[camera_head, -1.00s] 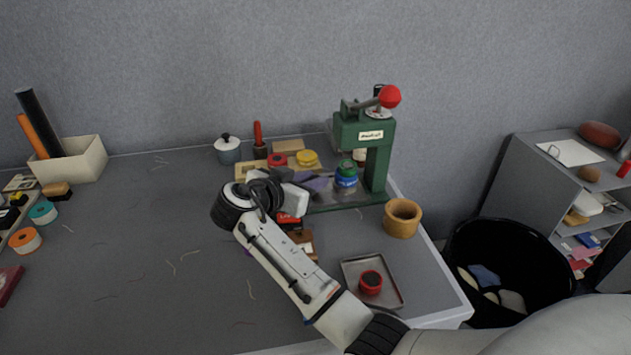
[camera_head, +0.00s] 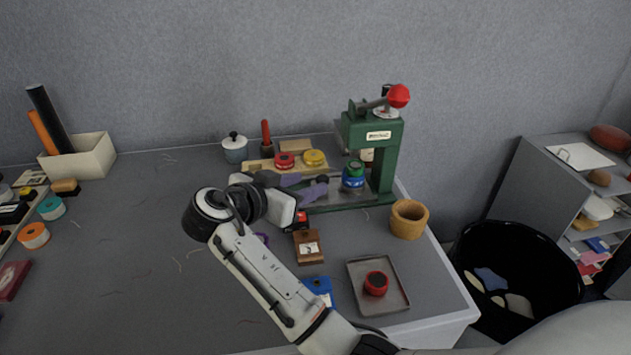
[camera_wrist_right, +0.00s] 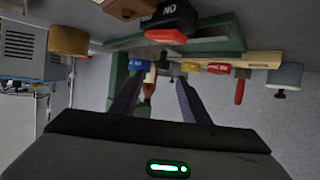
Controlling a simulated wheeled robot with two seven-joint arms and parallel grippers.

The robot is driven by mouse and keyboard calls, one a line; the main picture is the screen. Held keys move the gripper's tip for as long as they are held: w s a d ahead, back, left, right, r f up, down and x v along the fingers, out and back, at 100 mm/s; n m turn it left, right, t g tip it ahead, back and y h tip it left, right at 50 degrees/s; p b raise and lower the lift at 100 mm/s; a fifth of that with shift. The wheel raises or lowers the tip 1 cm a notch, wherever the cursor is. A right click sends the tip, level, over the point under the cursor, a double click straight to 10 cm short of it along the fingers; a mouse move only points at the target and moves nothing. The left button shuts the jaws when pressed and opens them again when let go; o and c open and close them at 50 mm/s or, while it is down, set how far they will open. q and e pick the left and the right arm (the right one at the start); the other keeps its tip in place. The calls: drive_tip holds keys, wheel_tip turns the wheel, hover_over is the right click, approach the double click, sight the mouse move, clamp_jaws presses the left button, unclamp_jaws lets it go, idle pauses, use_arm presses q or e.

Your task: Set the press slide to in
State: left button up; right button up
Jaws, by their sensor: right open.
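The green press (camera_head: 385,155) stands upright at the back right of the table, with a red ball on its lever (camera_head: 399,95). A blue jar with a green top (camera_head: 353,175) stands at its base. I cannot make out the slide clearly. My right gripper (camera_head: 312,184) is open and empty, its purple-grey fingers just left of the press base and pointing towards it. In the right wrist view the two fingers (camera_wrist_right: 160,82) are apart with nothing gripped; the press's green frame (camera_wrist_right: 118,72) shows partly behind the left one. My left gripper is not in view.
A wooden board with red and yellow tins (camera_head: 314,158) lies behind the gripper. A black block with red (camera_head: 301,219) and a brown box (camera_head: 308,247) lie in front. A wooden cup (camera_head: 409,219) and a metal tray (camera_head: 402,291) are at right. The table's left middle is mostly clear.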

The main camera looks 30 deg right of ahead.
drive_tip(key=shift+v, duration=1.85)
drive_tip(key=shift+r, duration=0.1)
